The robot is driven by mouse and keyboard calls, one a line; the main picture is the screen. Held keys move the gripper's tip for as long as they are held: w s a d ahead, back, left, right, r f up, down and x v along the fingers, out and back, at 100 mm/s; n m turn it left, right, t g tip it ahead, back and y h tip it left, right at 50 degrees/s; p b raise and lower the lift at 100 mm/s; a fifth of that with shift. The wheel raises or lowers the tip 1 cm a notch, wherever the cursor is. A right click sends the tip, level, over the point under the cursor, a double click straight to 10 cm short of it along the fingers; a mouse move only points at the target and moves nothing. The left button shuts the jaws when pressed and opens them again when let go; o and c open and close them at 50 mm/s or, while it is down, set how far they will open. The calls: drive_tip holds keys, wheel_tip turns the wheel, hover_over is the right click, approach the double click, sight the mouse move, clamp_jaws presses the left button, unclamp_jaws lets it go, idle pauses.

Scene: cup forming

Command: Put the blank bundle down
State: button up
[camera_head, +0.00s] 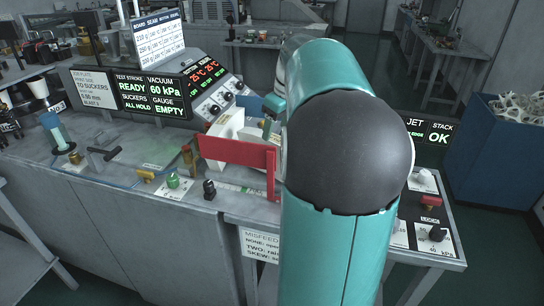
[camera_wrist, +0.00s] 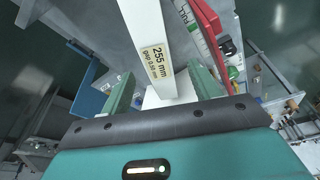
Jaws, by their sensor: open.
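My gripper (camera_wrist: 160,78) shows in the wrist view with its two teal fingers apart. Between them is a white piece (camera_wrist: 157,98), which may be the blank bundle; I cannot tell whether either finger touches it. A white post (camera_wrist: 146,22) labelled "255 mm, gap 0.50 mm" stands just beyond and overlaps it. In the head view my teal arm with its black joint cover hides most of the gripper and what lies under it. White machine parts (camera_head: 229,124) stand left of the arm, behind a red guard (camera_head: 238,152).
The grey machine bench (camera_head: 130,215) carries knobs and small levers. A blue bin (camera_head: 500,165) with white scrap stands at the right. A red button (camera_head: 431,200) sits near the right edge.

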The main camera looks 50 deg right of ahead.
sight(274, 138)
drive_tip(key=x, duration=0.7)
drive_tip(key=shift+d+f, duration=0.15)
drive_tip(key=shift+f, duration=0.05)
drive_tip(key=shift+r, duration=0.15)
clamp_jaws()
